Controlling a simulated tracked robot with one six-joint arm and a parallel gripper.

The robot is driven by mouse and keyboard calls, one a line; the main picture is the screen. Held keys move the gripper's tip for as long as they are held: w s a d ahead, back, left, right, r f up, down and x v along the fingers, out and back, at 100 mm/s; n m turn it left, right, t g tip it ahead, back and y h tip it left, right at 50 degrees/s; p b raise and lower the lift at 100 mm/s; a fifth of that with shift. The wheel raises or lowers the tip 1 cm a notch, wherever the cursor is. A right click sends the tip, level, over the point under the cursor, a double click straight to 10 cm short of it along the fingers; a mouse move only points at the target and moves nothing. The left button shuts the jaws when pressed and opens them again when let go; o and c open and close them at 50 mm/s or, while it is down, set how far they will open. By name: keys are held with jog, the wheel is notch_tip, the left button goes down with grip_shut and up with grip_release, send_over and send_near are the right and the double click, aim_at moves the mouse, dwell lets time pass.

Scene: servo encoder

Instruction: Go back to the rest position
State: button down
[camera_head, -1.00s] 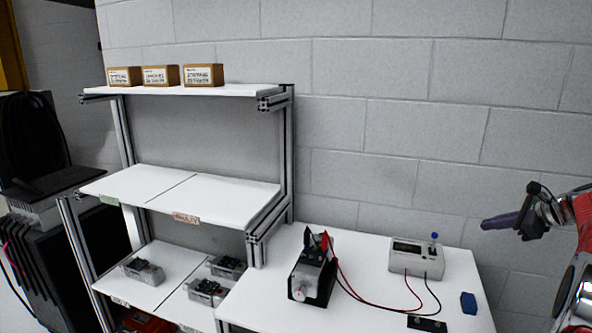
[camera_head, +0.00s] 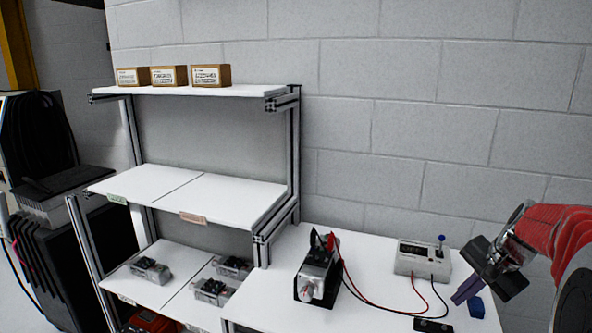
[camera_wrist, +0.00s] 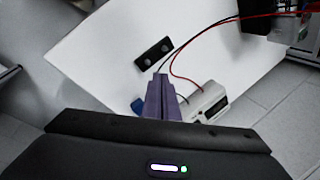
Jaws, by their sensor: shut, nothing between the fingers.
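My gripper (camera_head: 467,292) is at the right of the head view, above the right end of the white table (camera_head: 262,300). Its purple fingers are closed together with nothing between them and point down and to the left. In the wrist view the shut fingers (camera_wrist: 160,98) point at the table (camera_wrist: 110,60). My red-sleeved arm comes in from the right edge.
A servo (camera_head: 318,275) with red and black leads stands on the table, wired to a white meter box (camera_head: 423,262). A blue block (camera_head: 476,307) lies near my gripper. A shelf rack (camera_head: 190,190) at left holds several servo units and boxes (camera_head: 210,75).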

jog(key=s+a+r+n+h, duration=0.1)
jog(key=s+a+n, duration=0.5)
jog(key=s+a, duration=0.4)
jog(key=s+a+r+n+t, duration=0.1)
jog(key=s+a+r+n, duration=0.1)
jog(key=s+a+n, duration=0.5)
jog(key=s+a, duration=0.4)
jog(key=a, duration=0.4)
jog(key=shift+s+a+r+t+h, duration=0.2)
jog(key=shift+r+t+h, duration=0.1)
jog(key=shift+h, duration=0.1)
jog(key=shift+d, duration=0.1)
